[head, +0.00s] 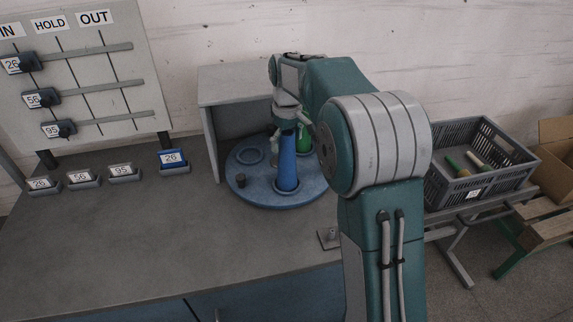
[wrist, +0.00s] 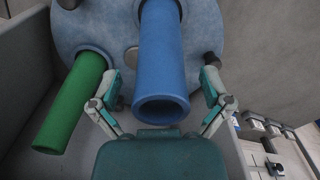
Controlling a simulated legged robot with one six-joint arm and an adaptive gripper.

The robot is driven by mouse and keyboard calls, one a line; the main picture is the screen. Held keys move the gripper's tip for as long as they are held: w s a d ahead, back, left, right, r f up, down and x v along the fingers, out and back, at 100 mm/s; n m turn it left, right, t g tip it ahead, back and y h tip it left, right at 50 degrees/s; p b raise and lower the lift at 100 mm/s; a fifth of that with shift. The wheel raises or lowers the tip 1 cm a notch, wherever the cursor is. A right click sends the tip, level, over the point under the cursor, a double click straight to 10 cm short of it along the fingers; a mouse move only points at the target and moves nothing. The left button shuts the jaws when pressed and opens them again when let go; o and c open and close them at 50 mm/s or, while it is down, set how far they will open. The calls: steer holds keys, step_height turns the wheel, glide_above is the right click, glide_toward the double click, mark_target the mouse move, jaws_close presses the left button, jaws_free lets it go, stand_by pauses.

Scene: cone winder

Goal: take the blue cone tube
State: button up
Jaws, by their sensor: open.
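The blue cone tube (head: 287,160) stands upright on the round blue turntable (head: 250,190) in the head view. It also shows in the wrist view (wrist: 160,55), with its open top end towards the camera. My gripper (wrist: 162,92) is open, with one finger on each side of the tube's top end. I see no clear contact between the fingers and the tube. A green cone tube (wrist: 75,105) stands beside it on the turntable; in the head view it is partly hidden behind my gripper and arm.
A grey panel housing (head: 208,140) stands left of and behind the turntable. Number blocks, one blue (head: 173,160), stand on the bench at left, below a slider board (head: 90,85). A grey crate (head: 440,185) with loose tubes is at right.

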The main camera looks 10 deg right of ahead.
steer(key=shift+d, duration=0.1)
steer(key=c, duration=1)
steer(key=shift+a, duration=0.2)
steer(key=shift+c, duration=0.8)
